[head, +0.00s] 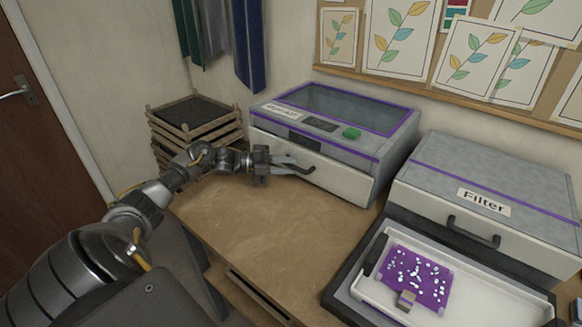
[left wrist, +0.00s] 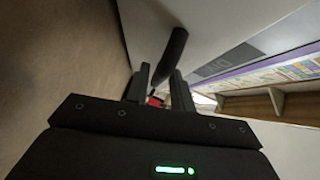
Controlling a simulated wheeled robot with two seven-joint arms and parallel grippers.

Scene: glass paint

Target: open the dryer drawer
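The dryer (head: 340,120) is a grey box with purple trim, a glass lid and a green button, standing on the bench at the back middle. Its pale drawer front (head: 335,183) looks flush with the body, so the drawer appears shut. A dark bar handle (head: 305,169) sticks out from it. My left gripper (head: 288,165) is at the handle's left part with its fingers apart. In the left wrist view the handle (left wrist: 172,58) lies at the fingertips (left wrist: 160,85), partly between them. Contact cannot be told.
A grey box labelled Filter (head: 483,203) stands to the right, with a white tray (head: 470,300) holding a purple speckled sheet in front. Stacked wooden racks (head: 195,125) stand left of the dryer. The wooden bench top (head: 260,225) before the drawer is clear.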

